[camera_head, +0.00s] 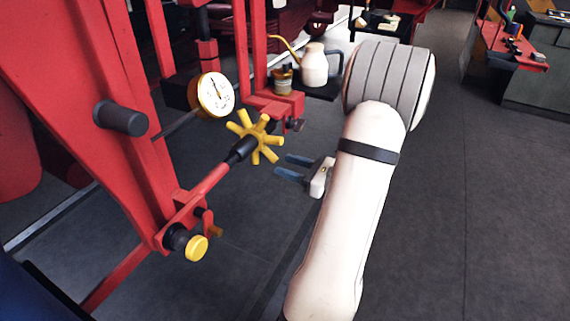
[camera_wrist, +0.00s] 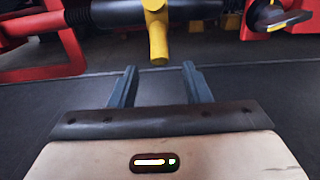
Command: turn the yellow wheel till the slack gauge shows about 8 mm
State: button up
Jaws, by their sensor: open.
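The yellow wheel (camera_head: 256,137) has several stubby spokes and sits on a dark hub at the end of a red shaft in the head view. The slack gauge (camera_head: 215,95) is a round white dial with a yellow rim, above and left of the wheel. Its needle points near the top; the numbers are too small to read. My gripper (camera_head: 285,167) is open and empty, just right of and below the wheel, apart from it. In the wrist view, one yellow spoke (camera_wrist: 157,40) hangs beyond and above the gap between my open fingers (camera_wrist: 158,84).
The red frame (camera_head: 95,110) fills the left side, with a black knob (camera_head: 121,118) and a yellow-capped knob (camera_head: 193,247). A white can (camera_head: 314,65) with a yellow spout stands behind the wheel. The dark floor (camera_head: 430,240) at the right is free.

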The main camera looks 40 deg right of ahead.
aim_at(277, 142)
notch_tip(277, 142, up, 7)
jog(key=s+p, duration=0.2)
jog(key=p, duration=0.3)
jog(key=shift+d+b+x, duration=0.2)
jog(key=shift+b+x, duration=0.05)
jog(key=shift+x, duration=1.2)
jog(key=shift+d+b+x, duration=0.15)
jog(key=shift+b+x, duration=0.1)
jog(key=shift+x, duration=1.2)
jog(key=shift+w+f, duration=0.1)
jog(key=shift+w, duration=0.05)
grip_shut()
jog(key=shift+f, duration=0.15)
